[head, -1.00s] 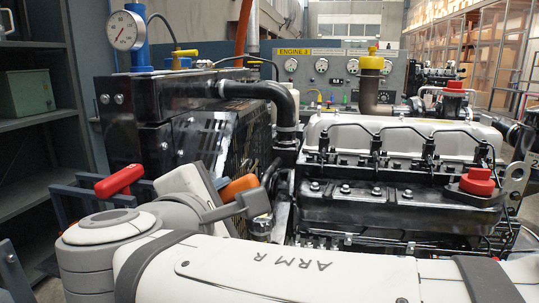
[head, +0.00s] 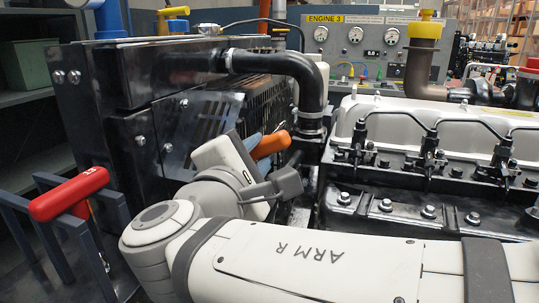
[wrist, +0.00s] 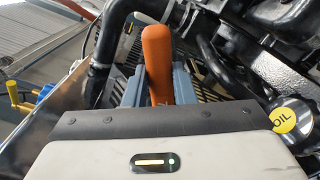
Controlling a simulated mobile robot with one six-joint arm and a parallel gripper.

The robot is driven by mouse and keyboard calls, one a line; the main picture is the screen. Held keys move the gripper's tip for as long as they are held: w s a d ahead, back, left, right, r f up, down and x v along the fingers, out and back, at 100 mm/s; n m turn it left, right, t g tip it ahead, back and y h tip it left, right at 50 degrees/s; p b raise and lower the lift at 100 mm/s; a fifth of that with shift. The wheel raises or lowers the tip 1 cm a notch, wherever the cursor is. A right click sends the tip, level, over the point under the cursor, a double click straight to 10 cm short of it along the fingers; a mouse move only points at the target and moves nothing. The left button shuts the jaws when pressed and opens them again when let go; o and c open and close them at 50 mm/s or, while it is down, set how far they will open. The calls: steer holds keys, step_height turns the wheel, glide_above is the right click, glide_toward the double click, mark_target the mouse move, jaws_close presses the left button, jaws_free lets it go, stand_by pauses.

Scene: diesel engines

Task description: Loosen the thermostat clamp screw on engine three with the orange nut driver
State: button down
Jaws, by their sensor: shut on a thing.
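The orange nut driver (head: 270,145) is in my gripper (head: 259,153), its handle pointing right and slightly up in the head view. In the wrist view the orange handle (wrist: 157,55) stands between the grey fingers of my gripper (wrist: 157,88), which are shut on it. The driver's working end is not visible. A black hose (head: 305,75) bends down to a metal clamp band (head: 311,124) beside engine three (head: 430,180), to the right of the driver and apart from it. I cannot make out the clamp screw.
A black radiator housing (head: 170,85) stands behind my gripper. A red handle (head: 68,195) sits at a blue-grey rack (head: 95,255) on the left. The ENGINE 3 gauge panel (head: 375,60) is behind. The wrist view shows a yellow OIL cap (wrist: 284,120) at right.

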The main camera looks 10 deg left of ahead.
mark_target(269, 141)
steer(key=shift+w+d, duration=0.2)
steer(key=shift+w, duration=2.55)
steer(key=shift+w+d, duration=0.1)
steer(key=shift+w, duration=0.35)
steer(key=shift+w+d, duration=0.1)
steer(key=shift+w, duration=0.35)
steer(key=shift+b, duration=0.45)
